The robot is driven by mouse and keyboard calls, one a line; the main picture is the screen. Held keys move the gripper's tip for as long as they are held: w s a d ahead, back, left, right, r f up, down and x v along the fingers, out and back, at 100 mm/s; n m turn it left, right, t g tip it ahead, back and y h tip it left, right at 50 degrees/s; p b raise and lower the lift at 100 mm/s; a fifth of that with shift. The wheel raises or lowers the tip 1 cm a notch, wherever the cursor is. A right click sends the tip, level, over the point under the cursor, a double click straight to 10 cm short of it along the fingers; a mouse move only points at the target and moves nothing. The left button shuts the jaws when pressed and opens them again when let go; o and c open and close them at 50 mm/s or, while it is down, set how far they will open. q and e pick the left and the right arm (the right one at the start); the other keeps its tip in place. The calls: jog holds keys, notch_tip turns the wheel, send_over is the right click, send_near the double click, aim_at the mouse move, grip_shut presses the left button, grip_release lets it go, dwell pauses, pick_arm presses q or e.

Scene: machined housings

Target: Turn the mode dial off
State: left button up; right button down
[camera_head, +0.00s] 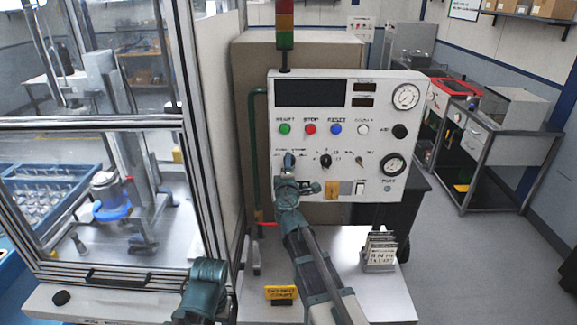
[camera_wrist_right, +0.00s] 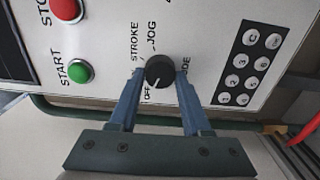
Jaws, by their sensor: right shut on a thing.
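The mode dial (camera_wrist_right: 160,71) is a round black knob on the white control panel, with STROKE, JOG and OFF printed around it. A pale mark on its face points down and left in the right wrist view, roughly toward OFF. My right gripper (camera_wrist_right: 158,76) has one blue finger on each side of the knob and is shut on it. In the head view my right gripper (camera_head: 289,160) reaches up to the panel's lower left and hides the dial. A teal part of my arm shows at the bottom; my left gripper's fingers are not visible.
The green START button (camera_wrist_right: 79,72) and red STOP button (camera_wrist_right: 66,10) are near the dial, and a keypad (camera_wrist_right: 250,66) is at its right. Another black selector (camera_head: 325,161) sits beside my right gripper. A glass-walled machine (camera_head: 90,123) stands at left.

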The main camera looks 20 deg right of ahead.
jog(key=shift+c, duration=1.8)
grip_release()
jog(key=shift+a, duration=0.1)
jog(key=shift+s, duration=0.1)
